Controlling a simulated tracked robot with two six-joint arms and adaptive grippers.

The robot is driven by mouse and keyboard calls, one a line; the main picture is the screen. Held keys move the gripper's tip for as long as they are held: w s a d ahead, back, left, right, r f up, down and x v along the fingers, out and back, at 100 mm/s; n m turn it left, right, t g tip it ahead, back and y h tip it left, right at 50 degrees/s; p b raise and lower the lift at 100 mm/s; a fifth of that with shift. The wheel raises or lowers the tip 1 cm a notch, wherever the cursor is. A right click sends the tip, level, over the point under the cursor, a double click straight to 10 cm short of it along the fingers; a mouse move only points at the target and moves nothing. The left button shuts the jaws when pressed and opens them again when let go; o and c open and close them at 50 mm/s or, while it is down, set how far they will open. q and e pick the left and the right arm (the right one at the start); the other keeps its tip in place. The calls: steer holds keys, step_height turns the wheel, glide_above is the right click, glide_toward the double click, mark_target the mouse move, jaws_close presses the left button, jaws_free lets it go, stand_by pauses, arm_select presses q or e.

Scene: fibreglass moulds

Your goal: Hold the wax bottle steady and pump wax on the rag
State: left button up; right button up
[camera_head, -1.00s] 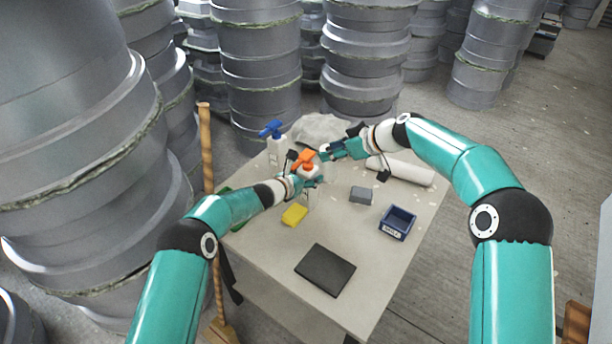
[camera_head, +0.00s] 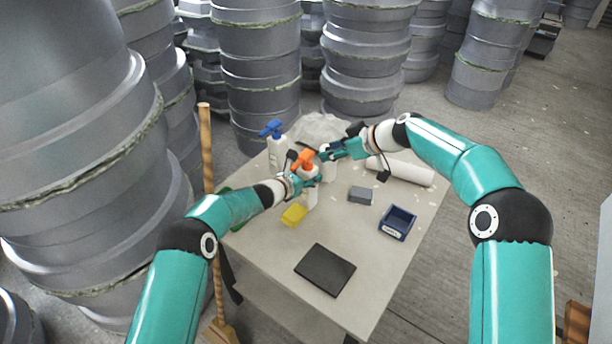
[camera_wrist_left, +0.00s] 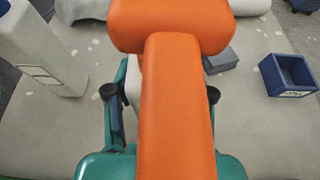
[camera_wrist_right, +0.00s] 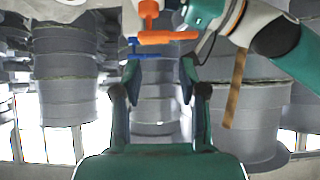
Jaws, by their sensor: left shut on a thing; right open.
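The wax bottle (camera_head: 311,197) is white with an orange pump head (camera_head: 304,158). My left gripper (camera_head: 306,184) is shut around its upper body, below the pump. The orange pump head (camera_wrist_left: 176,80) fills the middle of the left wrist view and hides the bottle's body. My right gripper (camera_head: 327,151) is open and empty, just behind and to the right of the pump head. In the right wrist view the orange pump head (camera_wrist_right: 165,37) shows beyond the open fingers. A crumpled pale grey cloth (camera_head: 318,128), likely the rag, lies at the table's back edge.
A blue-topped bottle (camera_head: 276,150) stands behind left on the table (camera_head: 290,245). A yellow sponge (camera_head: 292,216), grey block (camera_head: 360,195), blue bin (camera_head: 397,222), dark pad (camera_head: 325,270) and white roll (camera_head: 402,171) lie around. Stacked grey moulds (camera_head: 255,70) surround the left and back.

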steer(key=c, duration=0.6)
steer(key=shift+a+n, duration=0.1)
steer(key=shift+n, duration=0.4)
jaws_close()
steer(key=d+r+t+y, duration=0.1)
steer(key=y, duration=0.1)
steer(key=r+m+t+y, duration=0.1)
steer(key=shift+w+d+t+y, duration=0.2)
steer(key=shift+d+t+y, duration=0.2)
